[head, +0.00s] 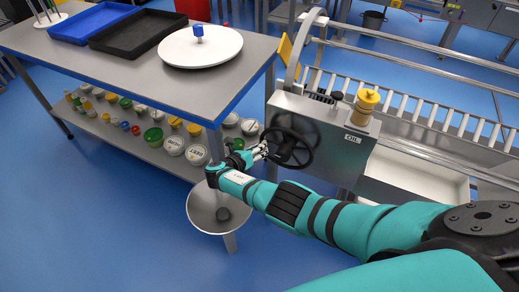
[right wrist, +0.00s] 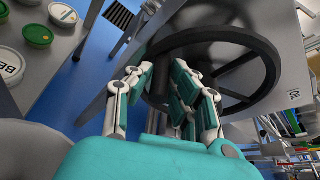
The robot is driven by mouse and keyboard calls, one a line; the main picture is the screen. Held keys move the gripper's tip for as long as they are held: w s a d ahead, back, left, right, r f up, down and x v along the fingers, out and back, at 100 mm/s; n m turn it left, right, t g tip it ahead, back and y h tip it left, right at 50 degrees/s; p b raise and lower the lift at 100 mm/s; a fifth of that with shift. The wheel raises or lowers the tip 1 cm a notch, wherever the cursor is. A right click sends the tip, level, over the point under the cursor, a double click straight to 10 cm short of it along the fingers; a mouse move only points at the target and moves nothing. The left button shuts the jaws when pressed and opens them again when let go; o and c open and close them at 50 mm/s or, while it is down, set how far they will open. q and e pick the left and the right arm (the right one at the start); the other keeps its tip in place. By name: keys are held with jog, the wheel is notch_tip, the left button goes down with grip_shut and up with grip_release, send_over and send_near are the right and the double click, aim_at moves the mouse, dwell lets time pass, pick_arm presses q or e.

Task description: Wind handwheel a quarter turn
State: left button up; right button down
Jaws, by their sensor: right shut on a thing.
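The handwheel (head: 309,150) is black with a round rim and spokes. It is mounted on the front of a grey metal box (head: 334,165) marked OIL. My right gripper (head: 262,151) reaches it from the left and is shut on the left part of its rim. In the right wrist view, the gripper fingers (right wrist: 161,76) lie on both sides of the near left rim, and the rest of the handwheel (right wrist: 266,62) shows beyond them. The fingers partly hide the held part of the rim. My left gripper is not in view.
A steel table (head: 113,62) stands at the left, with a blue tray (head: 84,32), a black tray (head: 130,49) and a white disc (head: 203,52) on top. Lidded tubs fill its lower shelf. A roller conveyor (head: 420,110) runs right.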

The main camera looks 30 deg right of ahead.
jog(key=shift+a+f, duration=0.15)
jog(key=shift+f, duration=0.25)
jog(key=c, duration=1.2)
grip_release()
jog(key=shift+c, duration=0.2)
jog(key=v, duration=1.2)
